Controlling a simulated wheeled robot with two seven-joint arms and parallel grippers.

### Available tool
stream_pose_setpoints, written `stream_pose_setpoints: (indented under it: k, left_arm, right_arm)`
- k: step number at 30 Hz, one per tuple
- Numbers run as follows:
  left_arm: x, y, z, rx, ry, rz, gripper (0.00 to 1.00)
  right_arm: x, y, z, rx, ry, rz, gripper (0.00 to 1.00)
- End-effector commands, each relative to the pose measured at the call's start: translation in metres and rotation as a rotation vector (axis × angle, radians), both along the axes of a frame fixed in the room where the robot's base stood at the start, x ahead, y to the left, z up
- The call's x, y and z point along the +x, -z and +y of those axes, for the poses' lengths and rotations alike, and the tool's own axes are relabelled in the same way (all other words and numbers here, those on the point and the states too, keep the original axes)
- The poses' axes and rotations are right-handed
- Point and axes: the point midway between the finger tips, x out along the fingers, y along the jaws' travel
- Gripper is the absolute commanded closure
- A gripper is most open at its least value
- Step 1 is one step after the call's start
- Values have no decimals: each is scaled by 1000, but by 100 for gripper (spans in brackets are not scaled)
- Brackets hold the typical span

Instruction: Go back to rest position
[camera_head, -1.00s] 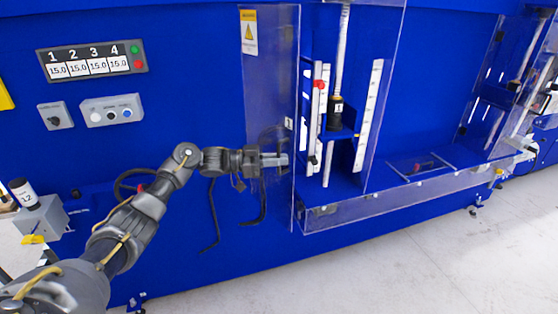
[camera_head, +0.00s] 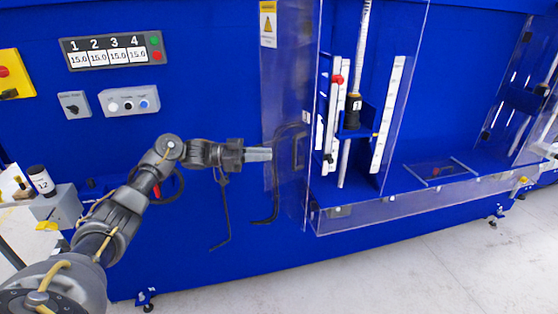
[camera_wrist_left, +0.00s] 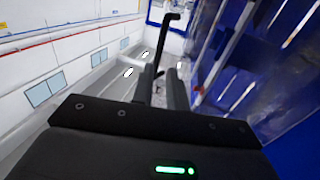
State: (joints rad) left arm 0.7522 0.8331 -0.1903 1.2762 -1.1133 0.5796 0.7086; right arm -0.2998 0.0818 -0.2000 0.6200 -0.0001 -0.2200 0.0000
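My left gripper (camera_head: 270,154) points right, just left of a clear door panel (camera_head: 284,85) on the blue machine. No object is seen held in it. The left wrist view shows its two dark fingers (camera_wrist_left: 160,92) with a narrow gap between them. A black bent bar (camera_wrist_left: 172,30) shows beyond the fingertips there. The clear panel carries a black handle (camera_head: 297,150), close to the right of the fingertips in the head view. My right gripper is not in view.
The blue machine has a display (camera_head: 109,52), a button box (camera_head: 128,101) and a rotary switch (camera_head: 74,104). A clear guard surrounds a weight column (camera_head: 352,110). A grey box (camera_head: 58,205) with a labelled cylinder (camera_head: 41,181) stands at left. The floor (camera_head: 400,270) in front is free.

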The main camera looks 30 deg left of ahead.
Motion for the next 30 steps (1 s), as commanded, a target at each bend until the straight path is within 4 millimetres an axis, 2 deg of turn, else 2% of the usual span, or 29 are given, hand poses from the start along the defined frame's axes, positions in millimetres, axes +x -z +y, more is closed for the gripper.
stream_pose_setpoints:
  k: [6,24,26,29,30]
  left_arm:
    - [-9,1,14,0,1,1,85]
    - [-8,0,15,12,-2,-15,85]
    - [-1,3,20,60,-39,-59,85]
    - [32,9,51,156,-208,-154,85]
    - [51,18,65,195,-301,-185,85]
  right_arm:
    - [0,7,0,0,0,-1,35]
    - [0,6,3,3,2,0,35]
    - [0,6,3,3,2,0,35]
    - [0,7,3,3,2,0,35]
    - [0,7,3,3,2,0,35]
